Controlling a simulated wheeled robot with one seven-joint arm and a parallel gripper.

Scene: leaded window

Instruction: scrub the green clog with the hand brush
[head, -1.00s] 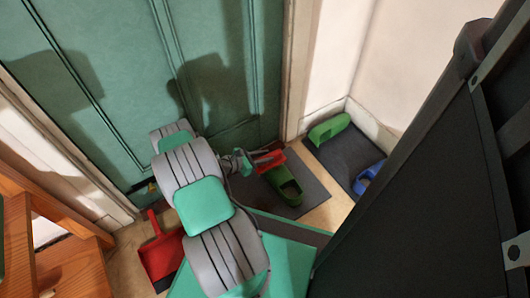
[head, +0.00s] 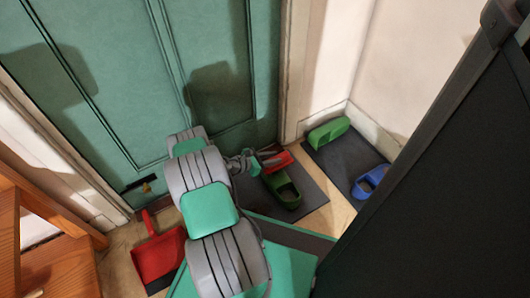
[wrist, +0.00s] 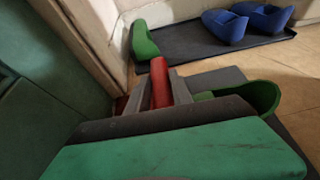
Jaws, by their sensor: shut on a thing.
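My gripper (head: 262,161) is shut on the red hand brush (head: 279,158), low in front of the teal door. In the wrist view the brush's red handle (wrist: 160,80) shows between the grey fingers (wrist: 165,92); its bristles are hidden. A dark green clog (head: 288,193) lies on a dark mat, just below and right of the brush in the head view. It is partly hidden by my gripper in the wrist view (wrist: 262,93). Whether brush and clog touch, I cannot tell. A brighter green clog (head: 328,133) stands farther off by the wall.
Blue clogs (head: 371,181) stand on the dark tray (head: 345,160) in the corner. A red dustpan (head: 158,257) is on the floor at the lower left, near wooden furniture (head: 55,265). The teal door (head: 215,70) and its frame bound the space behind my gripper.

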